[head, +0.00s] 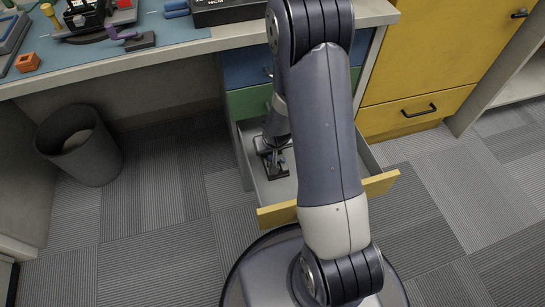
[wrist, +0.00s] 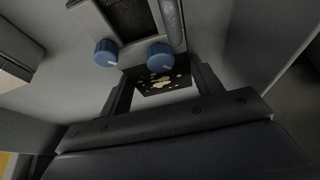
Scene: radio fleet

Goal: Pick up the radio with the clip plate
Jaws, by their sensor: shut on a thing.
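The radio shows in the wrist view as a grey body (wrist: 175,22) with a dark panel and two blue knobs. Its near end is a black face with gold marks (wrist: 160,80); I cannot tell whether this is the clip plate. My gripper (wrist: 164,76) is shut on the radio, with one finger on each side of this end. In the head view my gripper (head: 272,160) is down inside the open drawer (head: 277,216). There the radio is mostly hidden by my gripper and arm. I cannot tell whether it touches the drawer floor.
Tools and a black box (head: 228,10) lie on the bench. A dark waste bin (head: 80,145) stands at the left. A yellow cabinet (head: 432,50) stands at the right.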

